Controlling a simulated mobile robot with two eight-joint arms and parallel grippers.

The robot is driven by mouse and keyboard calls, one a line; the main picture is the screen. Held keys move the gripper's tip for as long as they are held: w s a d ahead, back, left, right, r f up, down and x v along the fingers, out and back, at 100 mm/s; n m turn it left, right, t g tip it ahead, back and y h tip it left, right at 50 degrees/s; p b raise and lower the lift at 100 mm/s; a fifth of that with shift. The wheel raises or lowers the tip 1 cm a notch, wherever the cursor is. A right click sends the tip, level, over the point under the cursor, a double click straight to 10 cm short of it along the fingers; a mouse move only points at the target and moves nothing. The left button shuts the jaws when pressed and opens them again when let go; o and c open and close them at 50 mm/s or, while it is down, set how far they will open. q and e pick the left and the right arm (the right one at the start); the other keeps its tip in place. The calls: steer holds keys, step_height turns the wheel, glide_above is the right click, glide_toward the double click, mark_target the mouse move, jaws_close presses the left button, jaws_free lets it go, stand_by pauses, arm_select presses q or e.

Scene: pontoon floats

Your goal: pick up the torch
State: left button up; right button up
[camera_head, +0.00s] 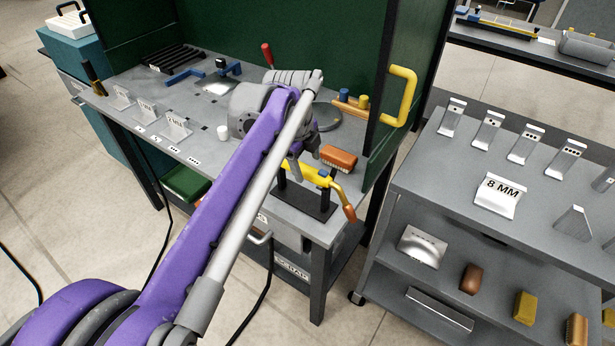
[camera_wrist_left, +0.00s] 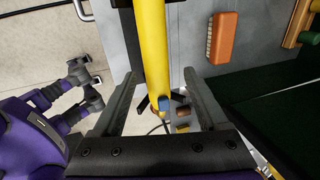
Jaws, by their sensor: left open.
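The torch (camera_head: 308,174) has a yellow body, a blue button and a copper-coloured tip. It lies across a black stand (camera_head: 298,199) at the front right corner of the grey bench. My left gripper (camera_head: 303,163) reaches over the bench to the torch, partly hidden by its own arm. In the left wrist view the yellow torch body (camera_wrist_left: 153,50) runs between the two spread fingers of the left gripper (camera_wrist_left: 162,78), with a gap on each side. What appears to be my right gripper (camera_wrist_left: 85,85) shows at the left of that view; its jaw state is unclear.
An orange-brown brush (camera_head: 339,157) lies close behind the torch. A green screen (camera_head: 400,95) with a yellow handle (camera_head: 402,95) stands to the right. Small plates stand on the bench's left part. A grey shelf cart (camera_head: 450,185) stands at the right.

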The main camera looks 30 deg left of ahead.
arm_select(q)
steer(key=b+x, duration=0.1)
steer(key=x, duration=0.6)
steer(key=shift+s+f, duration=0.15)
jaws_close()
